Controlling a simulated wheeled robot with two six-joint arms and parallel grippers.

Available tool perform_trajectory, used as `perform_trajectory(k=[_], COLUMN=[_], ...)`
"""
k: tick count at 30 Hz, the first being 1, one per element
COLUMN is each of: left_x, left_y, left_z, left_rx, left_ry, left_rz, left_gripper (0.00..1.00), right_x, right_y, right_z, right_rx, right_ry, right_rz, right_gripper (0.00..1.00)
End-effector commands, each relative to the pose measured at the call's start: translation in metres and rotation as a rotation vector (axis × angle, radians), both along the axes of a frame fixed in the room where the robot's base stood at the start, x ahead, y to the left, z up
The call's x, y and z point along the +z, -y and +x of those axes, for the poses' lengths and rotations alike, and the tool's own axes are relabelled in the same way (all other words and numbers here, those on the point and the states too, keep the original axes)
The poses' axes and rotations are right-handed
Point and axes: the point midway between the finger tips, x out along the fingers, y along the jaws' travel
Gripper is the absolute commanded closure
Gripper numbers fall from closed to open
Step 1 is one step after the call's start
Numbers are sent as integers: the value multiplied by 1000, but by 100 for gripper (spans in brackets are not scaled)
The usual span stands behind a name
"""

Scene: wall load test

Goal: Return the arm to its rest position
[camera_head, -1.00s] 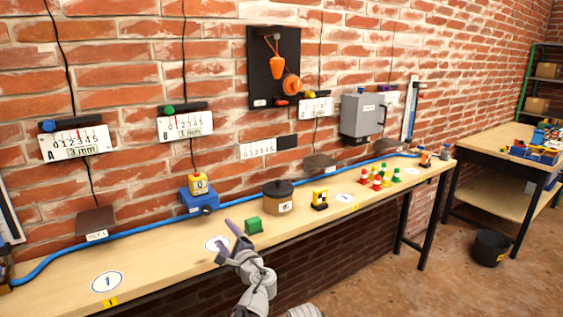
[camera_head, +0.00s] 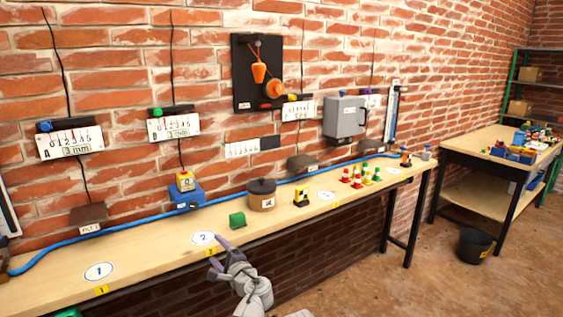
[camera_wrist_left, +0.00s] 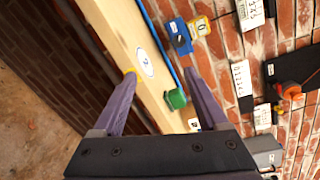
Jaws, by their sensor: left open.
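My left gripper (camera_head: 222,254) is at the front edge of the long wooden bench (camera_head: 140,264), just below the round marker 2 (camera_head: 203,238). Its purple fingers are spread apart with nothing between them. In the left wrist view both fingers (camera_wrist_left: 160,100) show apart, with the bench and a green block (camera_wrist_left: 176,99) beyond them. The green block (camera_head: 237,220) stands on the bench to the right of marker 2, apart from the gripper. A grey arm part of mine shows at the bottom edge; my right gripper is not seen.
On the bench stand a blue device with a yellow block (camera_head: 185,190), a dark-lidded pot (camera_head: 262,194), a yellow-black item (camera_head: 301,197) and several coloured pieces (camera_head: 362,177). A blue hose (camera_head: 130,217) runs along the wall. A black bucket (camera_head: 475,245) and second table (camera_head: 470,147) are right.

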Motion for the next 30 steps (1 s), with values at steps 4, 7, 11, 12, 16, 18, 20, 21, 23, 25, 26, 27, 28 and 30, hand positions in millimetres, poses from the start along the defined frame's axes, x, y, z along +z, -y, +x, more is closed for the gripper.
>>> perform_trajectory(k=[4, 7, 11, 12, 16, 18, 20, 21, 23, 25, 26, 27, 28, 30], left_x=[-16, -32, -60, -70, -109, -133, -152, -162, -173, -183, -187, -190, -193, -196], left_y=[-3, -4, -3, -2, 10, 23, 37, 46, 60, 76, 83, 92, 98, 112], left_z=[-14, -27, -49, -58, -96, -124, -149, -164, -185, -208, -217, -230, -239, -259], left_rx=[45, 89, 164, 193, 312, 398, 471, 516, 577, 641, 667, 700, 725, 778], left_ry=[-12, -26, -58, -72, -142, -202, -259, -297, -354, -419, -445, -481, -509, -571], left_rz=[-108, -206, -363, -420, -634, -769, -877, -938, -1016, -1093, -1123, -1157, -1182, -1234], left_gripper=[24, 24, 24, 24, 24, 24, 24, 24, 24, 24, 24, 24, 24, 24], right_x=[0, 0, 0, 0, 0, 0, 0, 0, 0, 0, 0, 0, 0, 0], right_y=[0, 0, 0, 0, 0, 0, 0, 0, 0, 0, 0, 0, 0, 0], right_z=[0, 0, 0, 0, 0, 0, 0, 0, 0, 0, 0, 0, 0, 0], right_rx=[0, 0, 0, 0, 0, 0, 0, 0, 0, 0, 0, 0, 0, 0], right_ry=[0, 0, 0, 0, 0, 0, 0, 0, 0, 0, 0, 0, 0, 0], right_rz=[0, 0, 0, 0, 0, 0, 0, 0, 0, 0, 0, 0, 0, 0], right_gripper=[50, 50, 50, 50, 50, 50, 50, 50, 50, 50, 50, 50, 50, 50])
